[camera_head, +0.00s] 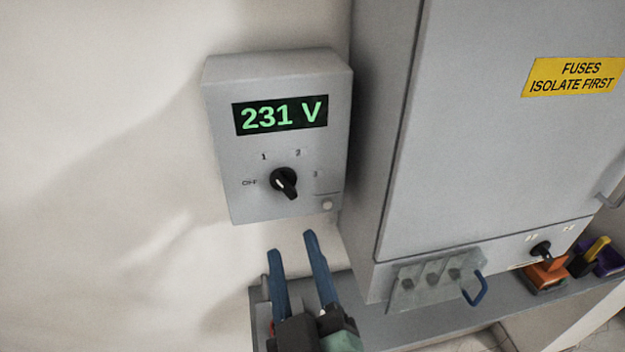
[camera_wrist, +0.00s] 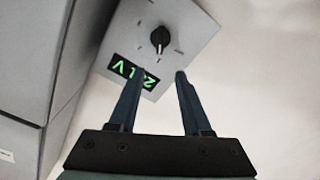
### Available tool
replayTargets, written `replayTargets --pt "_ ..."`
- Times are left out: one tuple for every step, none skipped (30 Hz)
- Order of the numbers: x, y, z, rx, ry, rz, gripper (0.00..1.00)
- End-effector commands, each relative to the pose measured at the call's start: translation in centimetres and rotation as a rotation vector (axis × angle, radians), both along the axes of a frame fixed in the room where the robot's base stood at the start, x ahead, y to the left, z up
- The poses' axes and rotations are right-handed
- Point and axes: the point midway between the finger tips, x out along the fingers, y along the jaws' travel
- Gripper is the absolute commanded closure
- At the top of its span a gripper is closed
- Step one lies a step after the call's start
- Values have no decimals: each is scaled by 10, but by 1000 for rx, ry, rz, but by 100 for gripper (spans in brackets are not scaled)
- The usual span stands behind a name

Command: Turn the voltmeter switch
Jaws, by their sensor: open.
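The voltmeter (camera_head: 225,130) is a grey box on the wall, and its green display (camera_head: 280,115) reads 231 V. Its black rotary switch (camera_head: 285,183) sits below the display among the marks OFF, 1, 2 and 3. The white line on the knob points up and left, roughly toward 1. My gripper (camera_head: 294,243) is open and empty, below the voltmeter and apart from the knob. In the wrist view the voltmeter (camera_wrist: 185,25) appears upside down, with the switch (camera_wrist: 160,38) beyond the gap between my fingertips (camera_wrist: 161,72). One finger partly covers the display there.
A large grey cabinet (camera_head: 480,150) with a yellow fuse label (camera_head: 574,76) stands close on the right. Below it are a clear cover with a blue shackle (camera_head: 475,290), a small black knob (camera_head: 541,249) and a grey ledge (camera_head: 375,325) with colored items. The wall at left is clear.

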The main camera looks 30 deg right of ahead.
Motion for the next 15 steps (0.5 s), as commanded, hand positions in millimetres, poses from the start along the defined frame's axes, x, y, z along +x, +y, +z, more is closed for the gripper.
replayTargets --pt "-3 -2 -5 -3 18 -6 51" --pt "-4 -2 -8 -6 24 -8 51" --pt "-5 -3 -10 -7 28 -9 51" --pt "-4 -3 -11 -8 29 -9 51" --pt "-4 -3 -12 -9 30 -9 51" --pt "-2 -4 -12 -9 30 -9 51" --pt "-1 -4 -13 -10 27 -9 51" --pt "1 -4 -13 -10 25 -9 51" --pt "4 -5 -14 -9 25 -8 51" --pt "6 -6 -14 -10 23 -8 51" --pt "8 -6 -14 -9 24 -8 51" --pt "11 -7 -14 -9 23 -9 51" --pt "13 -8 -14 -9 22 -8 51" --pt "15 -8 -14 -9 23 -9 51" --pt "18 -9 -14 -10 22 -9 51"
